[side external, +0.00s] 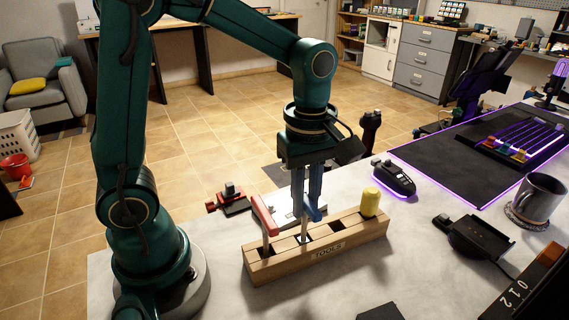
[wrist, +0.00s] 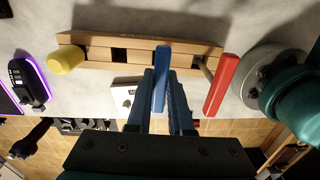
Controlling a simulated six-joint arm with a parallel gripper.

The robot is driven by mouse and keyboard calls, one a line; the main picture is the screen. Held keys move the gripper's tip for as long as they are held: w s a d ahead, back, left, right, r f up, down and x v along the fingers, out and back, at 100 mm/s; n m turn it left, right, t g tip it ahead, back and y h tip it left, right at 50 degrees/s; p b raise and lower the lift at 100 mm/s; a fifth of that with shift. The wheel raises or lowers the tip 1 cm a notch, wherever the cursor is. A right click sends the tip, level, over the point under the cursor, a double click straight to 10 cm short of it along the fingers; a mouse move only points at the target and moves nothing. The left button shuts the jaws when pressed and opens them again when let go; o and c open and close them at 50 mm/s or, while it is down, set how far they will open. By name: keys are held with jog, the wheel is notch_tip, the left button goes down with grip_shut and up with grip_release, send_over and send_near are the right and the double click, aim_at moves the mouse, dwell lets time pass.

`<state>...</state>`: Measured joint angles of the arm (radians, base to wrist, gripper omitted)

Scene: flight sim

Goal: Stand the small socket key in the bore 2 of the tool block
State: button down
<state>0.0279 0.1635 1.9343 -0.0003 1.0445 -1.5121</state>
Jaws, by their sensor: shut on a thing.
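The wooden tool block (side external: 352,238), marked TOOLS, stands on the grey table; its top also shows in the wrist view (wrist: 138,56). My gripper (side external: 306,207) is shut on a blue-handled key (wrist: 161,80), which I take for the small socket key. Its blue handle (side external: 313,212) shows beside my fingers, and its thin shaft points down at the middle of the block. Its lower tip meets a dark opening there; I cannot tell how deep it sits. A red-handled key (side external: 263,215) stands in the block's left end. A yellow handle (side external: 370,201) stands at the right end.
An open dark square hole (wrist: 119,55) shows between the blue and yellow handles. A red and black device (side external: 228,200) lies behind the block. A mouse (side external: 394,178), a black dock (side external: 474,238) and a mug (side external: 541,193) are to the right.

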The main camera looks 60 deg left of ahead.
jog(key=shift+f, duration=0.6)
jog(key=c, duration=0.7)
grip_release()
jog(key=shift+c, duration=0.2)
jog(key=shift+r, duration=0.15)
notch_tip(320, 180, up, 5)
jog(key=shift+f, duration=0.2)
jog(key=s+r+m+t, duration=0.1)
jog(key=s+m+t, duration=0.4)
jog(key=m, duration=1.2)
jog(key=s, duration=0.3)
jog(key=shift+a+r+t, duration=0.3)
jog(key=shift+a, duration=0.05)
